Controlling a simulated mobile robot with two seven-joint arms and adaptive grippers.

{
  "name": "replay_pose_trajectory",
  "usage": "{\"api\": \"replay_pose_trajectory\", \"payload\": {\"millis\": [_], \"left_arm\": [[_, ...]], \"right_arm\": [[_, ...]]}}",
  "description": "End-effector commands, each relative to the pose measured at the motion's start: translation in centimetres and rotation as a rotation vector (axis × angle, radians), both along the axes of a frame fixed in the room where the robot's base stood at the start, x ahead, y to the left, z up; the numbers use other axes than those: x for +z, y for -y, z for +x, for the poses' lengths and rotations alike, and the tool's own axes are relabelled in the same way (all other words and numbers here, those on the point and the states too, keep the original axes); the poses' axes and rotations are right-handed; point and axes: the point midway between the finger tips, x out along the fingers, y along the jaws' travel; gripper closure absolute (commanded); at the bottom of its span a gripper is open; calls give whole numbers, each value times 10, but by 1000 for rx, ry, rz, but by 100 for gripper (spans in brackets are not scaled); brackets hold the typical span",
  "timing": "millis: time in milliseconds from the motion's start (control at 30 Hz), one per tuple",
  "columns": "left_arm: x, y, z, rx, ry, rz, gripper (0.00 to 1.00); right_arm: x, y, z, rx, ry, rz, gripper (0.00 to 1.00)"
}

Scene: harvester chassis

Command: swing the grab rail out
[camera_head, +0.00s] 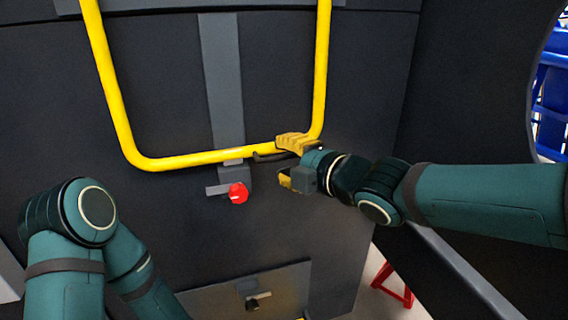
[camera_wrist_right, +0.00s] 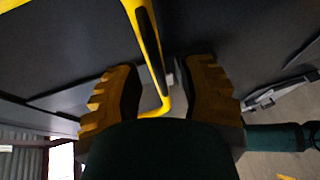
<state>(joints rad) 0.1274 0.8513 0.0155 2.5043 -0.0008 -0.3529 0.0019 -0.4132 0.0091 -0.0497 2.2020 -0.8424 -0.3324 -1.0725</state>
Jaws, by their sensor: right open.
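The yellow U-shaped grab rail (camera_head: 192,160) hangs on the dark chassis wall in the head view, with its crossbar at the bottom. My right gripper (camera_head: 287,162) is at the right end of that crossbar, near the corner. Its yellow fingers are apart, one above and one below the bar's level. In the right wrist view the rail (camera_wrist_right: 147,32), with a dark strip along it, runs into the gap between the open fingers (camera_wrist_right: 160,92). No firm contact shows. My left arm is at lower left; its gripper is out of view.
A red knob (camera_head: 238,193) with a grey lever sits on a bracket just under the crossbar. A lower panel with a small handle (camera_head: 258,300) is below. A red stand (camera_head: 396,285) is on the floor at lower right. Blue structures (camera_head: 552,95) show at far right.

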Motion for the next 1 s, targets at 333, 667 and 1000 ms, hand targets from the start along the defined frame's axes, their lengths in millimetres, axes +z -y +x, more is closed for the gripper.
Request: {"api": "replay_pose_trajectory", "payload": {"millis": [333, 667, 1000], "left_arm": [[-2, 0, 1, 1, 2, 0, 33], [-2, 0, 1, 1, 2, 0, 33], [1, 0, 1, 1, 2, 0, 33]], "right_arm": [[-2, -8, 9, 0, 1, 1, 61], [-2, -8, 8, 0, 0, 1, 100], [0, -7, 8, 0, -4, -1, 100]]}}
